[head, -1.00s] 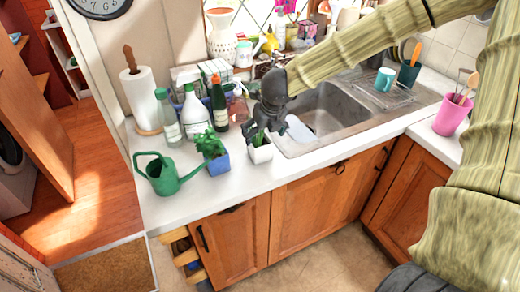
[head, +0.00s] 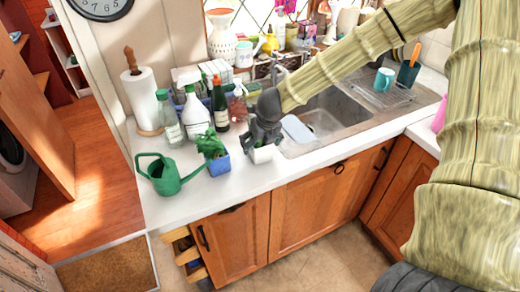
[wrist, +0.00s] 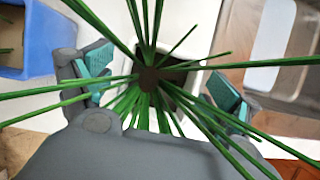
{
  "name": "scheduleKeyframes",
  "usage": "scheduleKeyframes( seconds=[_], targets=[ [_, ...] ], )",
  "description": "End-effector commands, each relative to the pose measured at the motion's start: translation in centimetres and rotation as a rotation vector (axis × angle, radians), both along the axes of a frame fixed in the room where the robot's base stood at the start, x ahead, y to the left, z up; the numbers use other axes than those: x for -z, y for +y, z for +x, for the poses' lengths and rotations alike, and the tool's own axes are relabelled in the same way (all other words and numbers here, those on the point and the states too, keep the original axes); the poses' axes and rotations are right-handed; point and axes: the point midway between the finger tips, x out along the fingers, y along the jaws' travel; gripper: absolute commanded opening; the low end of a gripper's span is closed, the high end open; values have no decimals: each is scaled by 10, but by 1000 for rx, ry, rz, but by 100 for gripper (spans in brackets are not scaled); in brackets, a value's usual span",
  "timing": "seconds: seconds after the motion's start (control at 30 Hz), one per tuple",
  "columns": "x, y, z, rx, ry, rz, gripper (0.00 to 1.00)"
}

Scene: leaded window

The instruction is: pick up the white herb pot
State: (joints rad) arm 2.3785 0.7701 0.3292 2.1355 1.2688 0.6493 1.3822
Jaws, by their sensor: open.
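The white herb pot (head: 262,154) stands upright on the counter, just left of the sink and near the front edge. Its green stalks spread wide in the wrist view (wrist: 150,95), over the dark soil and the white rim (wrist: 193,82). My gripper (head: 258,142) is directly above the pot in the head view and hides its plant. In the wrist view my gripper (wrist: 160,88) is open, with one teal-padded finger on each side of the pot. The stalks partly cover the fingers. I cannot tell whether the fingers touch the pot.
A blue pot with a leafy plant (head: 218,165) stands close on the left; its blue wall shows in the wrist view (wrist: 45,35). A green watering can (head: 167,176) is farther left. Several bottles (head: 196,115) stand behind. The sink (head: 335,115) is to the right.

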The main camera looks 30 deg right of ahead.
Motion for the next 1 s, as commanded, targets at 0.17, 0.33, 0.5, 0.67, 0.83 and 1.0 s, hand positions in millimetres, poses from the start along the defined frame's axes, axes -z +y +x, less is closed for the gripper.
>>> scheduleKeyframes(
  seconds=[0.17,0.33,0.5,0.67,0.83,1.0],
  targets=[
    [1,0,0,0,-1,0,89],
    [1,0,0,0,-1,0,75],
    [1,0,0,0,0,0,44],
    [0,0,1,0,-1,0,28],
    [0,0,1,0,-1,0,28],
    [-9,0,2,-1,-4,-1,28]
  ],
)
